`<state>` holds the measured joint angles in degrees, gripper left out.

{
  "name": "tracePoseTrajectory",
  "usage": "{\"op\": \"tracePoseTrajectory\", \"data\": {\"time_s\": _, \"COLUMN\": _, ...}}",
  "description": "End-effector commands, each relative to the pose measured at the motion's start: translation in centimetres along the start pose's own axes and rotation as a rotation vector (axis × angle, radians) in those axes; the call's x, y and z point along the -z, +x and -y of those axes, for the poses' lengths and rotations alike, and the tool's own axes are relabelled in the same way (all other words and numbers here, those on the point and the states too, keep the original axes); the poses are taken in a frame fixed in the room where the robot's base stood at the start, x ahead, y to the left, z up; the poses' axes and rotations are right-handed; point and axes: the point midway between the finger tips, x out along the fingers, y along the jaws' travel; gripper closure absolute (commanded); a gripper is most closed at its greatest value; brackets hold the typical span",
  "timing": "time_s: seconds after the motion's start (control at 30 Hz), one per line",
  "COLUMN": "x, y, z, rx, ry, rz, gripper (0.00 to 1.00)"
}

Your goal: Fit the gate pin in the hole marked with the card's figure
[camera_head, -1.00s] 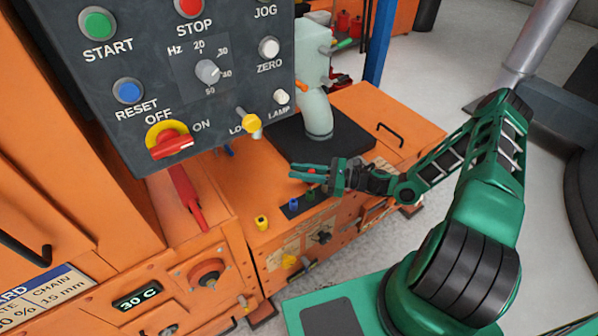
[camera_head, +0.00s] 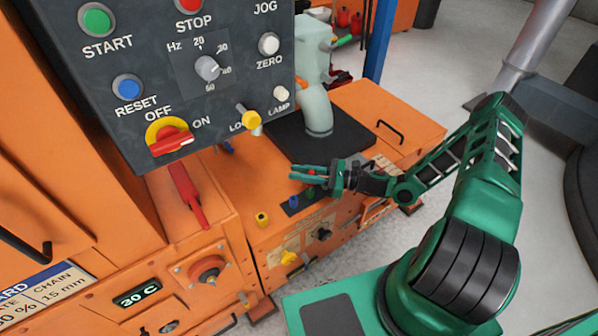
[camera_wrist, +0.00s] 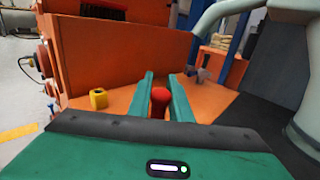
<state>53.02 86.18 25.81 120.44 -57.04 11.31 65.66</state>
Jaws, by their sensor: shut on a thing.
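My gripper (camera_head: 303,173) is over the top of the orange cabinet (camera_head: 238,180), with its fingers level and pointing left in the head view. I cannot tell whether this knob is the gate pin's head. Its lower part is hidden. A placard (camera_head: 45,286) at lower left shows partly cut-off figures.
A yellow piece (camera_head: 262,219) stands on the cabinet top. The grey control panel (camera_head: 180,70) overhangs at upper left. A pale green pipe (camera_head: 318,110) rises from a black plate (camera_head: 335,142) behind the gripper.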

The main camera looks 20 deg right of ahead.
Motion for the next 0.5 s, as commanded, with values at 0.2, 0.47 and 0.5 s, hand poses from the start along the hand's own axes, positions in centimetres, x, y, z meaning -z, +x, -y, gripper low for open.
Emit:
{"op": "tracePoseTrajectory", "data": {"time_s": 0.2, "x": 0.47, "y": 0.01, "z": -0.01, "rx": 0.0, "ry": 0.0, "rz": 0.0, "gripper": 1.0}}
{"op": "tracePoseTrajectory", "data": {"time_s": 0.47, "x": 1.02, "y": 0.01, "z": 0.05, "rx": 0.0, "ry": -0.001, "rz": 0.0, "gripper": 1.0}}
{"op": "tracePoseTrajectory", "data": {"time_s": 0.5, "x": 1.1, "y": 0.01, "z": 0.05, "rx": 0.0, "ry": -0.001, "rz": 0.0, "gripper": 1.0}}
